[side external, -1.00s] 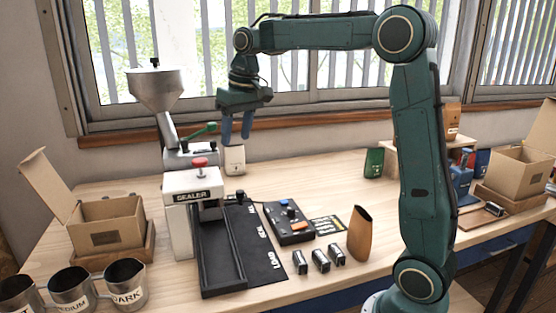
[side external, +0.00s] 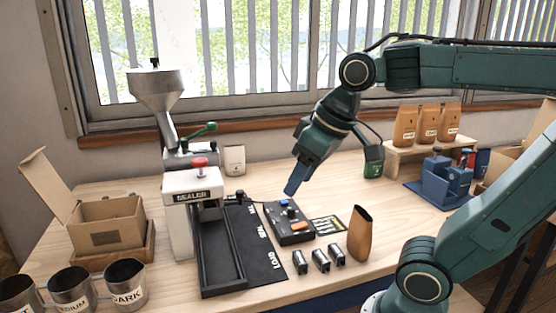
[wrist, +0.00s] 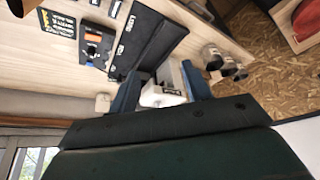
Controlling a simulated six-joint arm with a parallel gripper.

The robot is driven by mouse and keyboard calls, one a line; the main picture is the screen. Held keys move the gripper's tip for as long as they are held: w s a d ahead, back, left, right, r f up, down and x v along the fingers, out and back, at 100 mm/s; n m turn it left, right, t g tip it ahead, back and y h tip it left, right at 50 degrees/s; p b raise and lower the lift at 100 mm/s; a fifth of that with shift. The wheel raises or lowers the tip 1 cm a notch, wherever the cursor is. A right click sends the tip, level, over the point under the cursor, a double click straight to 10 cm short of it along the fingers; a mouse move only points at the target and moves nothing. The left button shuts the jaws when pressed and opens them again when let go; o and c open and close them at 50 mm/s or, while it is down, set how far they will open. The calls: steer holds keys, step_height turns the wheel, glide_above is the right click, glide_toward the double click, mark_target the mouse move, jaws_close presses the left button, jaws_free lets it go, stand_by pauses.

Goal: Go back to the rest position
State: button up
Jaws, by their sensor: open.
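My gripper (side external: 294,182) hangs tilted in the air in the side view, with its blue fingers pointing down and left near the black control box (side external: 290,222). It touches nothing that I can see. In the wrist view my two blue fingers (wrist: 160,88) stand well apart with nothing held between them. The white sealer (wrist: 160,92) shows beyond the fingers there.
The sealer (side external: 192,187) and a hopper (side external: 157,88) stand left of my gripper. A brown pouch (side external: 360,234) stands upright at the bench front. Brown bags (side external: 427,124) stand on a wooden shelf at right, beside a blue device (side external: 440,180). Metal cups (side external: 72,288) stand front left.

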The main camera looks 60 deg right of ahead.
steer(key=s+f, duration=0.3)
steer(key=s, duration=0.2)
steer(key=shift+a+f+t, duration=0.3)
steer(key=shift+a+f, duration=0.05)
steer(key=shift+f, duration=0.05)
steer(key=shift+c, duration=0.4)
